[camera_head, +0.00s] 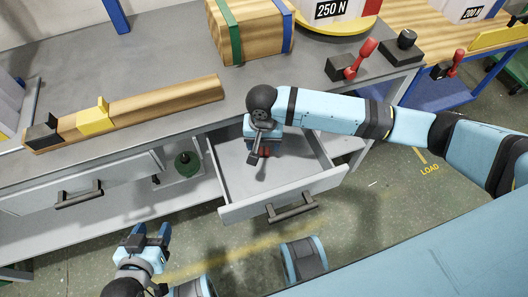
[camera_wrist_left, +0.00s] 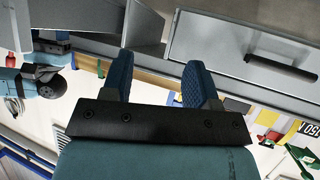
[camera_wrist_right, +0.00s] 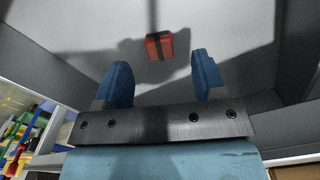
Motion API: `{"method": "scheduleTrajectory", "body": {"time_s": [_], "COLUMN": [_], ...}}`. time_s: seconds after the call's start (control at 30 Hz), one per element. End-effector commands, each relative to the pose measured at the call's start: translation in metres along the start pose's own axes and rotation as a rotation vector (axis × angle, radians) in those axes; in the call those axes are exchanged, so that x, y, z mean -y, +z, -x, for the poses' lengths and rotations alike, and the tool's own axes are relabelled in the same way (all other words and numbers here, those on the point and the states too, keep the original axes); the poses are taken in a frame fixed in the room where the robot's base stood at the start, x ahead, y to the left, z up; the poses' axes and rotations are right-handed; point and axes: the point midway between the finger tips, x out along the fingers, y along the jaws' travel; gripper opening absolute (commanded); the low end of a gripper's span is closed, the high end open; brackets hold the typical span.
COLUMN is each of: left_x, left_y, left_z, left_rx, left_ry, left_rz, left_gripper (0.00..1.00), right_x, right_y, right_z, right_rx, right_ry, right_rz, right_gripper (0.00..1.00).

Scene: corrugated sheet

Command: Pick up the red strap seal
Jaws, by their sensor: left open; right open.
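The red strap seal (camera_wrist_right: 160,46) is a small red block with a dark band across it. It lies on the floor of the open drawer (camera_head: 232,182); in the head view a bit of its red (camera_head: 265,151) shows just past my right gripper. My right gripper (camera_head: 258,152) reaches down into the drawer. In the right wrist view its fingers (camera_wrist_right: 157,80) are open and empty, with the red block ahead, between their lines and apart from them. My left gripper (camera_head: 148,236) is open and empty, low in front of the bench, away from the drawer.
The drawer's front panel and handle (camera_head: 292,208) stick out from the bench. A second drawer (camera_head: 78,192) at the left is shut. A wooden beam (camera_head: 130,112), a strapped wooden block (camera_head: 250,30) and a red-handled lever (camera_head: 352,62) are on the bench top. A green round object (camera_head: 187,163) sits below.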

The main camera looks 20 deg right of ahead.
Motion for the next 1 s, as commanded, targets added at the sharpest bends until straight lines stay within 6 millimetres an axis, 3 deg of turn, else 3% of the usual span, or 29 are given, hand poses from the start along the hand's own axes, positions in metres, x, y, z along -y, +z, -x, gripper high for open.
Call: {"method": "scheduleTrajectory", "body": {"time_s": [0.3,0.57,0.8,1.0], "left_x": [-0.001,-0.003,-0.002,-0.001], "left_y": [0.009,0.000,0.003,0.004], "left_z": [-0.006,-0.003,-0.004,-0.004], "left_rx": [-0.012,-0.027,-0.022,-0.021], "left_ry": [0.010,0.014,0.013,0.011], "left_rz": [0.009,0.010,0.009,0.009], "left_gripper": [0.54,0.54,0.54,0.54], "right_x": [-0.002,-0.002,-0.002,-0.002], "right_y": [0.002,0.003,0.003,0.003], "right_z": [-0.045,-0.048,-0.048,-0.048], "right_rx": [-0.001,-0.001,-0.001,-0.001], "right_ry": [0.001,0.000,0.000,0.000], "right_rz": [0.000,0.001,0.001,0.001], "right_gripper": [0.64,0.64,0.11,0.10]}}
